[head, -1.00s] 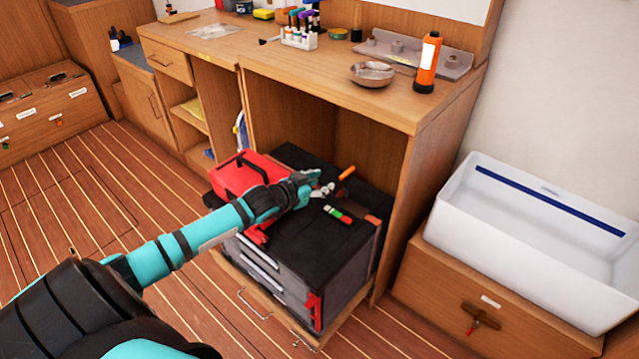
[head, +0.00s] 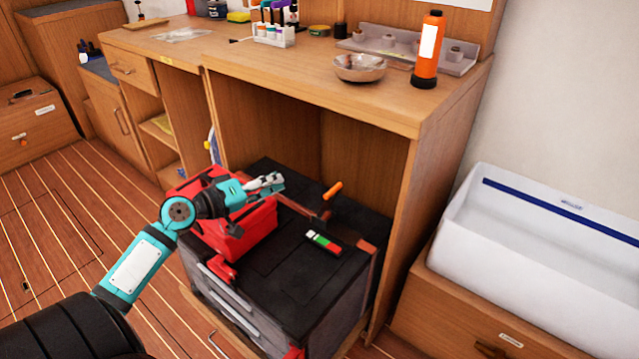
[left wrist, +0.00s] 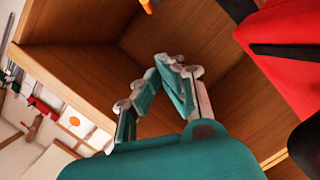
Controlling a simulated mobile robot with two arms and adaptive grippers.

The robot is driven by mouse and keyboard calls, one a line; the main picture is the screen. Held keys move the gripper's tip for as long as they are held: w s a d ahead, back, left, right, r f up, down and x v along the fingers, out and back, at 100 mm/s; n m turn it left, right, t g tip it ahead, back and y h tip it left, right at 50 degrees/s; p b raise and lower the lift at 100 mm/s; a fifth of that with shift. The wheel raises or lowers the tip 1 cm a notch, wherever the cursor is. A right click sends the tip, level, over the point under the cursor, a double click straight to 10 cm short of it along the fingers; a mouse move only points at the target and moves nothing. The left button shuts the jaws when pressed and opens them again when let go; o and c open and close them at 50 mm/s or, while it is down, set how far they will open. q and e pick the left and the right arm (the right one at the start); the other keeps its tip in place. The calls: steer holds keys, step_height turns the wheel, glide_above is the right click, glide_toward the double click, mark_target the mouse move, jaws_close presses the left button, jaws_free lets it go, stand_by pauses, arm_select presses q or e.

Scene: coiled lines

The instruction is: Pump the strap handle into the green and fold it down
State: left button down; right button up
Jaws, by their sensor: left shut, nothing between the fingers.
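The strap handle (head: 332,190) is a short lever with an orange grip, tilted up to the right from a dark ratchet on top of the black chest (head: 290,285). Its orange end also shows at the top of the left wrist view (left wrist: 147,6). A small gauge (head: 323,243) with green, red and white parts lies on the chest lid in front of the handle; I cannot make out a pointer. My left gripper (head: 272,183) is shut and empty, apart from the handle, to its left above the red toolbox. My right gripper is out of view.
The red toolbox (head: 238,230) stands on the chest's left side, close under my left gripper. The wooden bench (head: 300,80) overhangs the chest's back, and its side panel (head: 420,190) rises to the right. A white basin (head: 560,260) stands farther right.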

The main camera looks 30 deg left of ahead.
mark_target(330, 197)
arm_select(q)
steer(key=w+d+f, duration=0.3)
steer(key=w+d, duration=0.3)
steer(key=w, duration=0.3)
steer(key=shift+f, duration=0.15)
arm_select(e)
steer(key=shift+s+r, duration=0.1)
arm_select(q)
steer(key=shift+d, duration=0.15)
